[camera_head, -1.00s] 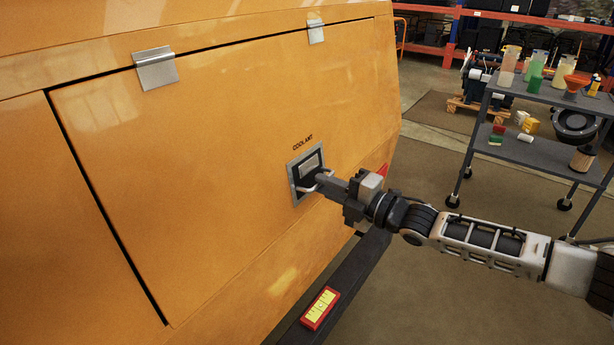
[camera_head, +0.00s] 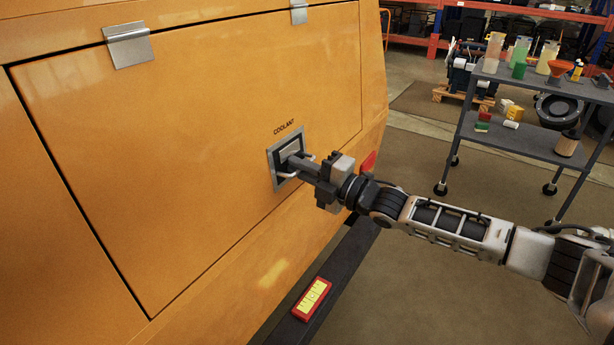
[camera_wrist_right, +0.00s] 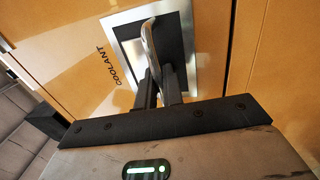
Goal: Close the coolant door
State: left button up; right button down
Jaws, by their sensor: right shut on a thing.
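The orange coolant door (camera_head: 190,150) fills the left of the head view and lies about flush with the body panel, with a thin dark gap along its left edge. A square latch plate (camera_head: 272,158) with a metal handle sits under the COOLANT label. My right gripper (camera_head: 294,166) is at the latch, its fingers shut on the handle. In the right wrist view the fingers (camera_wrist_right: 162,92) close around the metal handle (camera_wrist_right: 150,48) in front of the dark recess. My left gripper is not in view.
A dark bumper rail (camera_head: 340,265) with a red and yellow block (camera_head: 312,299) runs below the door. A grey cart (camera_head: 530,140) with bottles and parts stands at the right. The floor between is clear.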

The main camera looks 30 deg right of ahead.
jog(key=shift+w, duration=0.1)
jog(key=c, duration=1.9)
grip_release()
jog(key=shift+a, duration=0.1)
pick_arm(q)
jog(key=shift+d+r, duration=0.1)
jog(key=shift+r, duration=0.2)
pick_arm(e)
jog(key=shift+w, duration=0.1)
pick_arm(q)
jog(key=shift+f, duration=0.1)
pick_arm(e)
jog(key=shift+s+d+f, duration=0.15)
jog(key=shift+s+d, duration=0.05)
jog(key=shift+s, duration=0.15)
pick_arm(q)
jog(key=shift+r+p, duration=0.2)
jog(key=shift+p, duration=0.7)
pick_arm(e)
jog(key=shift+v, duration=7.6)
